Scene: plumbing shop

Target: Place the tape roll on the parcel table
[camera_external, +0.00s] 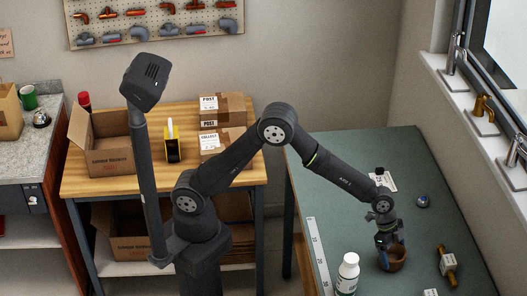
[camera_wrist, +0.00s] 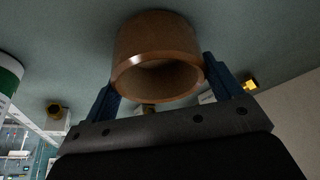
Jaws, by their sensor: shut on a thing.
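The tape roll (camera_wrist: 158,55) is a brown ring that shows large in the wrist view, between the two blue fingers of my gripper (camera_wrist: 165,85). In the external view the tape roll (camera_external: 396,262) is at or close to the green bench top, with my gripper (camera_external: 388,245) pointing down at it. My gripper is shut on the roll. Whether the roll touches the bench, I cannot tell. The parcel table (camera_external: 245,172) is the wooden table at the left middle, far from my gripper, with boxes on it.
The green bench (camera_external: 350,150) also holds a white bottle (camera_external: 347,272), a brass fitting (camera_external: 447,262), a small round metal thing (camera_external: 423,201) and a ruler strip (camera_external: 318,255). On the parcel table stand an open carton (camera_external: 108,155), a yellow-black item (camera_external: 172,148) and stacked parcels (camera_external: 222,108).

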